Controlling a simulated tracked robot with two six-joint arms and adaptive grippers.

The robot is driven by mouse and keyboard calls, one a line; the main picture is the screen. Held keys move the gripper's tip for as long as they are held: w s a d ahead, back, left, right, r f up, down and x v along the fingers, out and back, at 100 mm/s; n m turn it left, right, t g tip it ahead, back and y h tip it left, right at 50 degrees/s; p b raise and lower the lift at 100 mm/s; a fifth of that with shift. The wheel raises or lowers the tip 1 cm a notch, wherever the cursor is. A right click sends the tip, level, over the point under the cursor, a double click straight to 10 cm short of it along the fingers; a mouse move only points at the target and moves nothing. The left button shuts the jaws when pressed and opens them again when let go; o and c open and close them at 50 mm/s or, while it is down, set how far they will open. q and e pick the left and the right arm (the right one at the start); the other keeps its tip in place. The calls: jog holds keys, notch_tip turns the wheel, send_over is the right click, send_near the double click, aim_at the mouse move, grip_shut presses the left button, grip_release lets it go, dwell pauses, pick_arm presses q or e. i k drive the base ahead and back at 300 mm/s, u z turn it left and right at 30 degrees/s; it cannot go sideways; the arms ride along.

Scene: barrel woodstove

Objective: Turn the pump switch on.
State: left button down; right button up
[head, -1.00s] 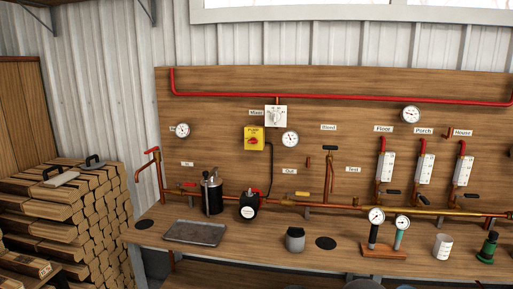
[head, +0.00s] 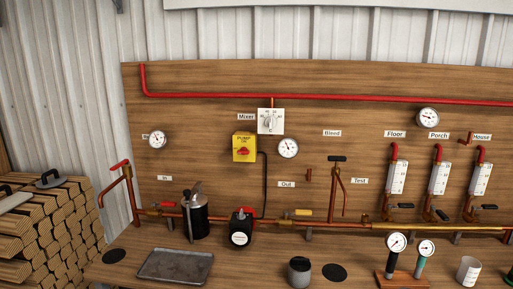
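The pump switch (head: 244,148) is a yellow box with a red rotary knob, labelled "PUMP ON" at its top. It is mounted on the wooden back panel, below and left of the white mixer dial. The red knob sits roughly level, but its exact setting is too small to tell. A black cable runs from the box down toward the black and red pump (head: 241,228) on the pipe. Neither of my grippers shows in the head view.
The white mixer dial (head: 271,121) and a round gauge (head: 288,148) are close to the switch. A dark canister (head: 194,214), a grey tray (head: 175,266) and a grey cup (head: 299,271) stand below on the bench. Stacked firewood (head: 50,225) is at the left.

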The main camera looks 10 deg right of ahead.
aim_at(243, 150)
jog(key=u, duration=0.05)
jog(key=i, duration=0.85)
jog(key=u, duration=0.45)
